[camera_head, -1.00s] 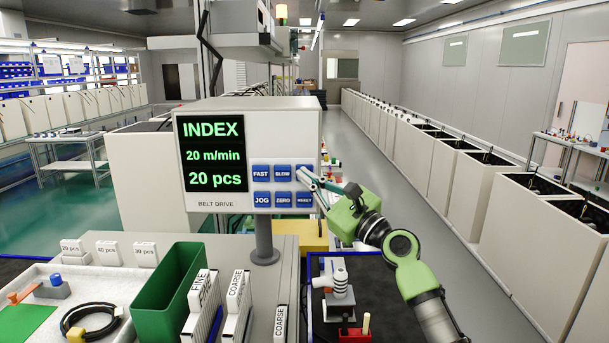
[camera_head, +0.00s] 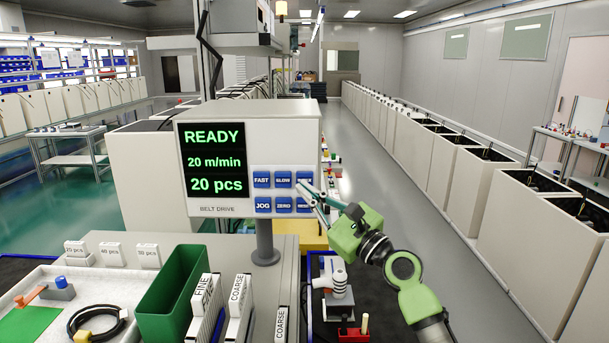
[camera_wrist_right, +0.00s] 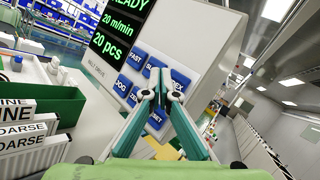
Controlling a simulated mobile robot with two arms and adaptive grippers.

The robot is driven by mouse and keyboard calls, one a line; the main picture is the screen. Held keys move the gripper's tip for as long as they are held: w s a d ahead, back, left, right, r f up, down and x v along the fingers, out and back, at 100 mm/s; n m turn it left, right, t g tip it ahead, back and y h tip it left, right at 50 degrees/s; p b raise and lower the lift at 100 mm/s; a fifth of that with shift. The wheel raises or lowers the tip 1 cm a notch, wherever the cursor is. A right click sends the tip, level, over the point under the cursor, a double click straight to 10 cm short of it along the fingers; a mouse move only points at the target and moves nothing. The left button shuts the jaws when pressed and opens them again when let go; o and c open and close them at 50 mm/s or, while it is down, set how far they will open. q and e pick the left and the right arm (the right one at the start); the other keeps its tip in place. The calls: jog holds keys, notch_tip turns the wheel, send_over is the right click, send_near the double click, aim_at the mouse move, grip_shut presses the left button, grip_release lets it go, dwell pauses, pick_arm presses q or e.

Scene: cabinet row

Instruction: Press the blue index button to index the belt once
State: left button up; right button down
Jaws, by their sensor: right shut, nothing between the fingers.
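The belt drive panel (camera_head: 222,211) stands on a post, and its screen (camera_head: 213,160) reads READY, 20 m/min, 20 pcs. Blue buttons sit in two rows to the right of the screen. The index button (camera_head: 305,175) is at the right end of the top row, its label partly covered by my fingers. My right gripper (camera_head: 302,187) is shut and empty, its tips in front of the right-hand buttons. In the right wrist view the index button (camera_wrist_right: 181,80) shows just right of the closed tips (camera_wrist_right: 160,74). I cannot tell whether they touch the panel. My left gripper is not in view.
Below the panel are a green bin (camera_head: 172,295), white label cards (camera_head: 237,305), and a tray (camera_head: 105,277) with a cable. The aisle to the right is clear.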

jog(key=s+p, duration=0.2)
jog(key=s, duration=0.1)
jog(key=shift+s+r, duration=0.1)
jog(key=shift+s, duration=0.15)
dwell(0.4)
